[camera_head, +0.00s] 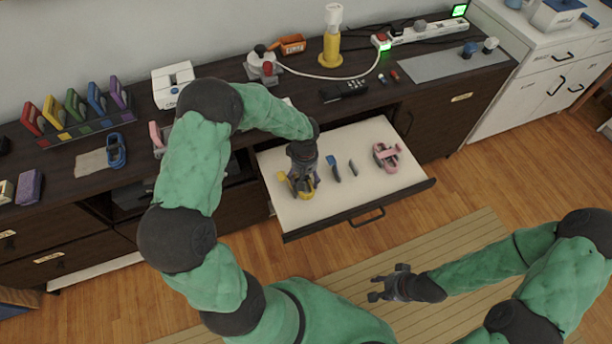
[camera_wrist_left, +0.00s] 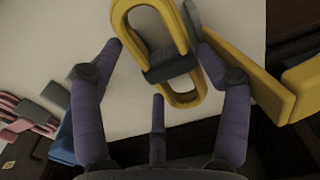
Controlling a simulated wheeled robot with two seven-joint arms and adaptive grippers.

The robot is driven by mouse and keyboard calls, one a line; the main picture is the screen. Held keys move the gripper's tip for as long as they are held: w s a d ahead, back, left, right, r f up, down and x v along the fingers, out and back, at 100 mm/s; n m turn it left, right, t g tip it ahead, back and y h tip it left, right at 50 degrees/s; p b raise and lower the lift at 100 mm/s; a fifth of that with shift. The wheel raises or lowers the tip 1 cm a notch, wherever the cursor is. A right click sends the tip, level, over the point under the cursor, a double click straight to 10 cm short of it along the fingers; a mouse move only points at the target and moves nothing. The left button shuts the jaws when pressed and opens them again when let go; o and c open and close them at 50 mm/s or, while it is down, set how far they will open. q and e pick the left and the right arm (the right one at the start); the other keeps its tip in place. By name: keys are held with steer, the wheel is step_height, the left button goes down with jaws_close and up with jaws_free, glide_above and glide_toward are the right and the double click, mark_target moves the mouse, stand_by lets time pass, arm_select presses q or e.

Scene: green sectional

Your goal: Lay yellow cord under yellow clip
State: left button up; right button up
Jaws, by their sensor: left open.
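The yellow cord (camera_wrist_left: 177,22) shows in the left wrist view as a looped bundle with a dark band around its middle. It lies between the spread fingers of my left gripper (camera_wrist_left: 160,55), which is open; I cannot tell whether they touch it. In the head view my left gripper (camera_head: 302,182) points down into the drawer, covering much of the yellow items (camera_head: 309,194). My right gripper (camera_head: 385,286) is open and empty, away from the drawer.
The pulled-out drawer (camera_head: 345,200) also holds a blue piece (camera_head: 333,168), a dark piece (camera_head: 352,168) and pink items (camera_head: 387,156). A rack of coloured pieces (camera_head: 80,127) stands on the counter at left. A yellow-based lamp (camera_head: 331,45) and power strip (camera_head: 424,33) stand at the back.

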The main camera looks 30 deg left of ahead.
arm_select(q)
steer(key=shift+t, duration=0.3)
steer(key=r, duration=0.8)
steer(key=shift+w+a+r, duration=0.1)
steer(key=shift+w+r, duration=0.25)
steer(key=shift+w, duration=0.05)
steer(key=shift+w+r, duration=0.15)
steer(key=shift+r, duration=0.55)
